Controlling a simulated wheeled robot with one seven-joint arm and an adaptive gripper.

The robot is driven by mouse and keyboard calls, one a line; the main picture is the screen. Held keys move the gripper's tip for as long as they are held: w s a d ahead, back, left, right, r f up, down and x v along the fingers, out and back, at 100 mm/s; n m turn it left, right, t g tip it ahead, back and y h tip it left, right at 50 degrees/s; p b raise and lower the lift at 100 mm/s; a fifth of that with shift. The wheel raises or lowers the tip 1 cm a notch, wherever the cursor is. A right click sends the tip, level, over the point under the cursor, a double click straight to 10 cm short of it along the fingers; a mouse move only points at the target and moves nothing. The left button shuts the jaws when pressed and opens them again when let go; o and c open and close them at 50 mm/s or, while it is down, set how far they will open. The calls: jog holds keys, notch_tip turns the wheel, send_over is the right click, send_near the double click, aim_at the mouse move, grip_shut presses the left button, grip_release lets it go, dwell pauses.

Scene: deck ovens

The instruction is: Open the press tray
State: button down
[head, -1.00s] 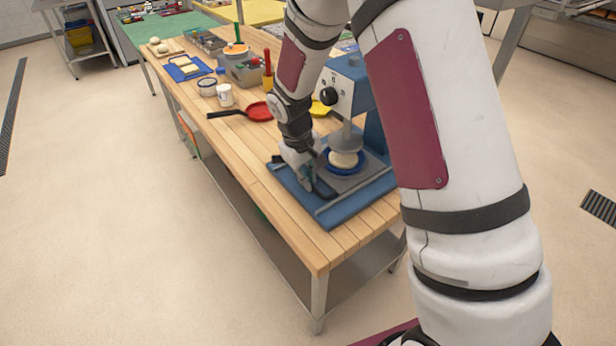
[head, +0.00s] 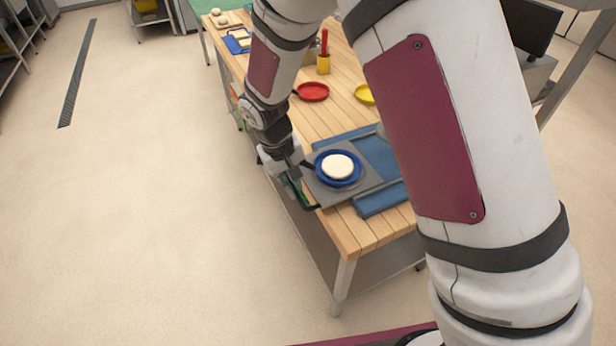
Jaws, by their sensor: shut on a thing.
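The grey press tray (head: 348,192) is slid out of the blue press base (head: 377,155) and reaches past the left edge of the table. A blue round dish (head: 320,168) with a pale dough disc (head: 338,167) rests on the tray. My gripper (head: 298,186) is at the tray's outer left end, shut on what looks like its dark handle. My own arm hides the upper part of the press and the base's right side.
The wooden table (head: 345,232) carries a red pan (head: 313,92), a yellow pan (head: 365,94) and a yellow holder (head: 323,64) farther back. A dark monitor (head: 530,25) is at the upper right. The floor (head: 150,220) left of the table is clear.

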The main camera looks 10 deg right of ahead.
jog(key=shift+s+a, duration=0.1)
jog(key=shift+a, duration=0.3)
jog(key=c, duration=2)
grip_release()
jog(key=shift+o, duration=0.2)
notch_tip(320, 180, up, 12)
jog(key=a, duration=0.2)
jog(key=shift+s, duration=0.35)
jog(key=shift+f, duration=0.1)
